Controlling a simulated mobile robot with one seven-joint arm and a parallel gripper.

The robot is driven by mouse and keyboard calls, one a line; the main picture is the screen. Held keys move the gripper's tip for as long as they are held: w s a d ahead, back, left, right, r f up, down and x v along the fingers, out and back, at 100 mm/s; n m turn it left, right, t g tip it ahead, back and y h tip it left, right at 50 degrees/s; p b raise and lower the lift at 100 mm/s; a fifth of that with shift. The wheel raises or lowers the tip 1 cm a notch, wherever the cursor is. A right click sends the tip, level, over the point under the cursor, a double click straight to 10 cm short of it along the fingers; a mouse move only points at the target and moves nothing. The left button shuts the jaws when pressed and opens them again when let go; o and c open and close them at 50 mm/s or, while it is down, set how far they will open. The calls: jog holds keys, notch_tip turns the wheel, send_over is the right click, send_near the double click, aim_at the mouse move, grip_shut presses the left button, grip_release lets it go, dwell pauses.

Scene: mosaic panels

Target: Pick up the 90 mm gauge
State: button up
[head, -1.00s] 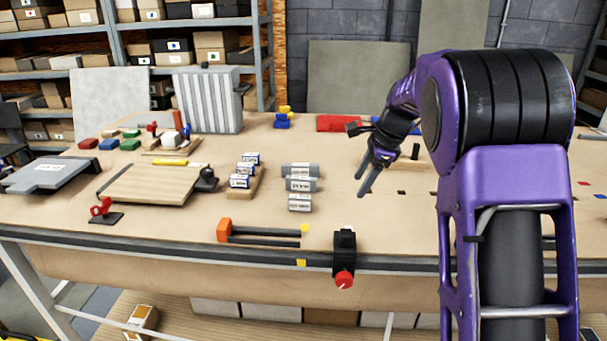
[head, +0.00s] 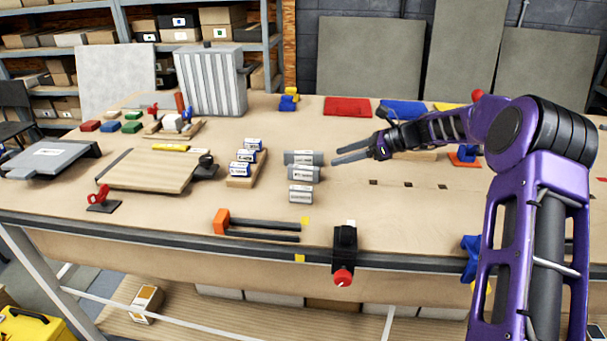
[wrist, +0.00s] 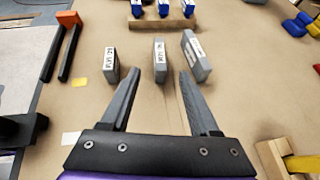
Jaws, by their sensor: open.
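Three grey blocks with white labels stand apart in a row on the table. In the head view they are the far block (head: 303,157), the middle block (head: 304,174) and the near, shortest block (head: 300,193). In the wrist view they are the right block (wrist: 196,56), the middle block (wrist: 159,60) and the left block (wrist: 112,66). The label print is too small to tell which is 90 mm. My gripper (head: 336,156) is open and empty, just right of the blocks. In the wrist view the middle block appears between my gripper's fingertips (wrist: 159,72).
A wooden rack (head: 236,181) with blue-and-white blocks stands just left of the grey blocks. An orange-ended clamp (head: 222,221) and a black holder with a red knob (head: 344,250) are at the front edge.

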aim_at(304, 167)
jog(key=x, duration=1)
jog(key=shift+a+f, duration=0.1)
jog(key=shift+a, duration=0.05)
grip_shut()
